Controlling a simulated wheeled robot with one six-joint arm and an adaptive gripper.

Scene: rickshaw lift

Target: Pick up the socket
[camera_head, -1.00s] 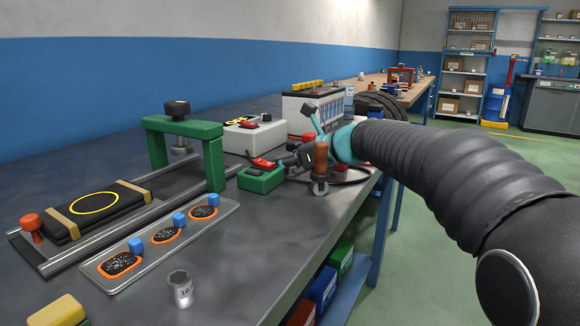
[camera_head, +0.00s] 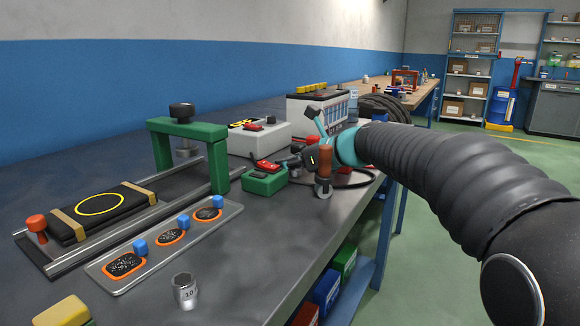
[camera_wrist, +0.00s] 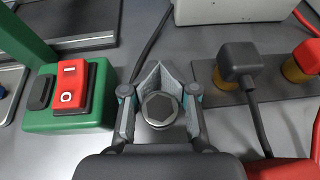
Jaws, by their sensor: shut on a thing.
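My gripper (camera_wrist: 159,104) is shut on a round silver metal piece with a six-sided top, the socket (camera_wrist: 159,109), which sits upright between the fingertips in the wrist view. I cannot tell whether it touches the bench. In the head view the fingers (camera_head: 300,158) are small and partly hidden behind a brown-handled tool, and the held socket is not clear there. Another silver socket (camera_head: 185,292), marked 10, stands on the near part of the bench, well away from my gripper.
A green box with a red switch (camera_wrist: 70,95) is close left of my gripper. The brown-handled tool (camera_head: 324,160) stands near the bench edge. A green press frame (camera_head: 190,130) and patch tray (camera_head: 165,250) lie further left.

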